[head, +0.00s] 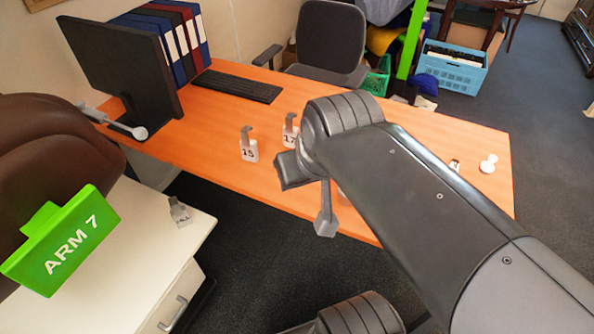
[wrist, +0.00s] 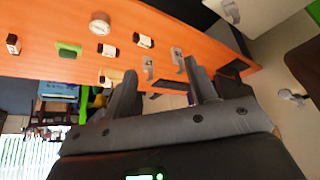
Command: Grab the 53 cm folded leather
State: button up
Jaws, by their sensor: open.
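I cannot pick out the 53 cm folded leather with certainty; no label reading 53 is legible. Several small labelled pieces lie on the orange desk. In the head view, a grey hooked piece marked 15 (head: 248,146) and another marked 17 (head: 290,131) stand left of my arm. The wrist view shows more pieces with unreadable labels, such as one dark-ended piece (wrist: 143,40) and another beside it (wrist: 106,50). My gripper (wrist: 160,68) is open and empty, its two fingers apart above the desk. My arm hides part of the desk in the head view.
A monitor (head: 125,68), keyboard (head: 238,86) and binders stand on the desk's left side. A white cabinet (head: 150,240) with a hooked piece (head: 180,212) is at lower left. A chair (head: 328,45) stands behind. A blue crate (head: 451,68) is on the floor.

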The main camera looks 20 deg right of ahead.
jog(key=w+d+f+n+g, duration=0.2)
jog(key=w+f, duration=0.1)
jog(key=w, duration=0.6)
jog(key=w+d+f+n+g, duration=0.1)
jog(key=w+d+f+n, duration=0.15)
jog(key=w, duration=0.65)
jog(key=w+d+f+n+g, duration=0.1)
jog(key=w+d+f+n, duration=0.15)
jog(key=w+f, duration=0.45)
jog(key=w+d+f+n+g, duration=0.1)
jog(key=w+d+f+g, duration=0.3)
jog(key=f, duration=0.9)
jog(key=f+t, duration=0.1)
jog(key=f, duration=0.3)
jog(key=w+a+f+t, duration=0.1)
jog(key=f, duration=0.2)
jog(key=shift+f, duration=0.4)
jog(key=shift+c, duration=0.4)
grip_shut()
